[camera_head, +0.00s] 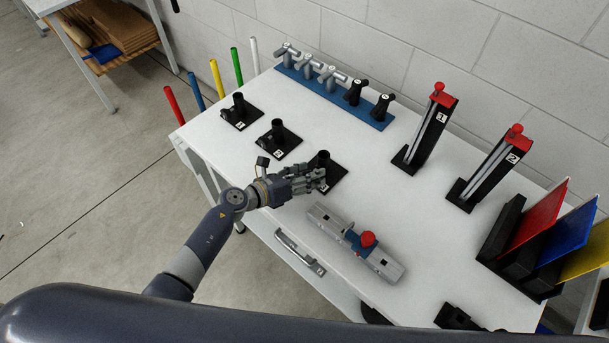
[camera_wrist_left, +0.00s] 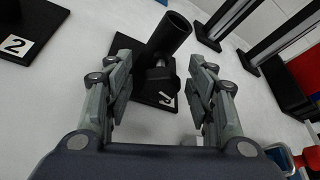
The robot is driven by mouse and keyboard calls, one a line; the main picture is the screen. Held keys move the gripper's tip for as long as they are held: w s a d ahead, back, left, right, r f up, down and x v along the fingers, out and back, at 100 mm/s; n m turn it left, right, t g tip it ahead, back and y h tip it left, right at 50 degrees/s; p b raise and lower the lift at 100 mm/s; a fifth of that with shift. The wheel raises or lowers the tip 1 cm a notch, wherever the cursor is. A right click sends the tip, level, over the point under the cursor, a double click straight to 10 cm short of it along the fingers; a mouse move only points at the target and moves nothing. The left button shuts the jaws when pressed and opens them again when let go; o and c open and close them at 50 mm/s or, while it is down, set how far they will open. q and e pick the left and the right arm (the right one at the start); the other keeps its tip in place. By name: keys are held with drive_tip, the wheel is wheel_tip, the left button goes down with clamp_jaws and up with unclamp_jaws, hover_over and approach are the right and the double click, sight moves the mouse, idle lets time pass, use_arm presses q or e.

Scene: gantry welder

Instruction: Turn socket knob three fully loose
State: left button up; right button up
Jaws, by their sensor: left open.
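Socket three (camera_head: 323,157) is a black upright tube on a square black base near the table's front edge. In the left wrist view the tube (camera_wrist_left: 170,36) leans up and right, with its dark knob (camera_wrist_left: 158,78) low on the near side and a white number label on the base. My left gripper (camera_head: 322,177) is at the socket's near side. In the wrist view its two fingers (camera_wrist_left: 160,92) stand open, one on each side of the knob, with gaps visible. The head view hides the knob behind the fingers. My right gripper is in neither view.
Socket two (camera_head: 278,138) and socket one (camera_head: 240,111) stand to the left on the white table (camera_head: 386,200). A grey rail fixture with a red knob (camera_head: 367,239) lies close on the right. A blue rack (camera_head: 340,104) and two numbered towers (camera_head: 431,128) stand farther back.

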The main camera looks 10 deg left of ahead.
use_arm(q)
drive_tip(key=v, duration=1.2)
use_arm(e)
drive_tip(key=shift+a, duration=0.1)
